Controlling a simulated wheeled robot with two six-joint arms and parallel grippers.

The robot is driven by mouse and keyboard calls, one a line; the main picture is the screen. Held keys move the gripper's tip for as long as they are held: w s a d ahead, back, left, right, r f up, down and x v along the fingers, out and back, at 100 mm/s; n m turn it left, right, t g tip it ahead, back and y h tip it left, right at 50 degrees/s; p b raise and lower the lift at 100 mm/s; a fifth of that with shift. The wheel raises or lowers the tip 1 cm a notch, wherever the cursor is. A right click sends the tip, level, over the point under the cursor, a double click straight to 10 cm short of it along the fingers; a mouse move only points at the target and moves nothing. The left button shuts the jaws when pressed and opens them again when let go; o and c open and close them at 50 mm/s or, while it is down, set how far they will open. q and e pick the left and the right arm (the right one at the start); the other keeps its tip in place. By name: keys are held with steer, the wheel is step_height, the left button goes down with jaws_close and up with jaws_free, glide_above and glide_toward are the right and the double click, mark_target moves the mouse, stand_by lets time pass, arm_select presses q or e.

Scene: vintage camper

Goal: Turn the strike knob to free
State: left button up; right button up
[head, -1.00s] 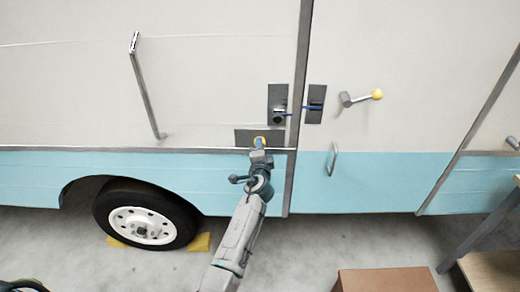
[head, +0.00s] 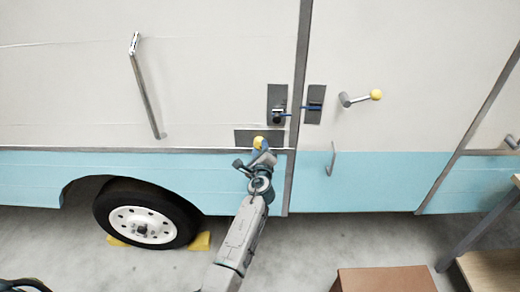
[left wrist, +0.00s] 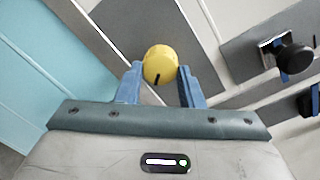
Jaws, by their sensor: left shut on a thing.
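A round yellow knob (head: 259,142) sits on a dark grey horizontal plate (head: 242,136) on the camper wall, left of the vertical dark trim. In the left wrist view the knob (left wrist: 161,61) shows between two blue fingers, with a short dark mark on its lower edge. My left gripper (head: 260,149) reaches it from below and is shut on it, wrist tilted. I cannot read any label for its positions. My right gripper is not in view.
Just above are two grey plates, one with a black knob (head: 278,115), the other (head: 315,104) across the trim, with a blue piece between them. A lever with a yellow ball (head: 376,95) is right. A cardboard box (head: 385,280) stands below.

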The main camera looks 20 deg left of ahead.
arm_select(q)
steer(key=shift+m, duration=0.7)
steer(key=shift+f, duration=0.1)
steer(key=o, duration=1)
